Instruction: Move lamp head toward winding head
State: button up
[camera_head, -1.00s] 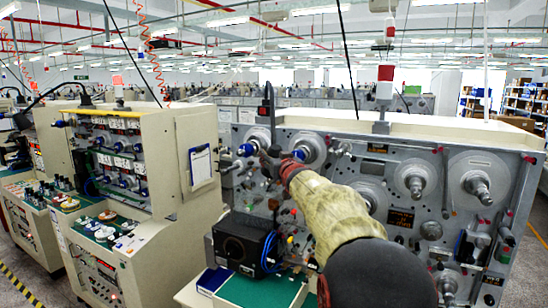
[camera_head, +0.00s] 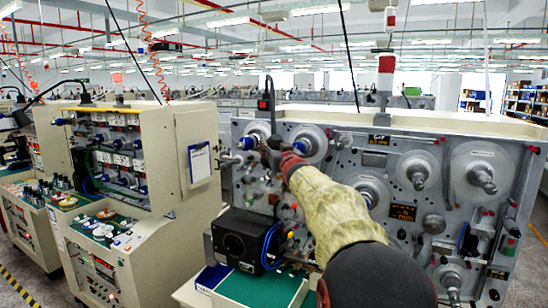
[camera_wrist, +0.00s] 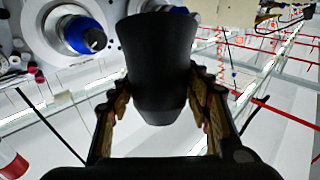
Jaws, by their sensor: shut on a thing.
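The black, cup-shaped lamp head (camera_wrist: 160,60) fills the middle of the wrist view. My gripper (camera_wrist: 162,112) is shut on its narrower end, one finger on each side. A winding head with a blue collar and dark tip (camera_wrist: 85,36) shows at the upper left there, apart from the lamp head in the picture. In the head view my gripper (camera_head: 270,156) is small and dark in front of the winding machine's grey panel, near blue-collared winding heads (camera_head: 303,148). I cannot make out the lamp head there.
The machine's grey panel (camera_head: 345,165) carries several discs and spindles close to my arm. A black box (camera_head: 240,240) with cables stands below on a green-topped ledge (camera_head: 275,290). Another machine (camera_head: 190,240) with a clipboard stands to the left.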

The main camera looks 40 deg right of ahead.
jog(key=shift+w+d+f+t+h+b, duration=0.15)
jog(key=shift+t+b, duration=0.35)
jog(key=shift+b, duration=1.75)
jog(key=shift+w+f+t+h+b, duration=0.2)
jog(key=shift+t+b, duration=0.3)
jog(key=shift+b, duration=1.75)
jog(key=t+b, duration=0.1)
jog(key=b, duration=0.2)
jog(key=t+h+b, duration=0.1)
jog(key=b, duration=0.3)
jog(key=shift+w+d+r, duration=0.1)
jog(key=shift+w+r, duration=0.05)
jog(key=shift+r, duration=0.1)
jog(key=b, duration=0.2)
jog(key=t+h+b, duration=0.1)
jog(key=shift+w+r+t+b, duration=0.1)
jog(key=shift+r+t+b, duration=0.15)
jog(key=shift+t+b, duration=0.1)
jog(key=shift+r+t+b, duration=0.2)
jog(key=shift+t+b, duration=0.15)
jog(key=shift+b, duration=0.25)
jog(key=shift+d+r, duration=0.1)
jog(key=shift+r, duration=0.05)
jog(key=o, duration=1.7)
jog(key=shift+o, duration=0.2)
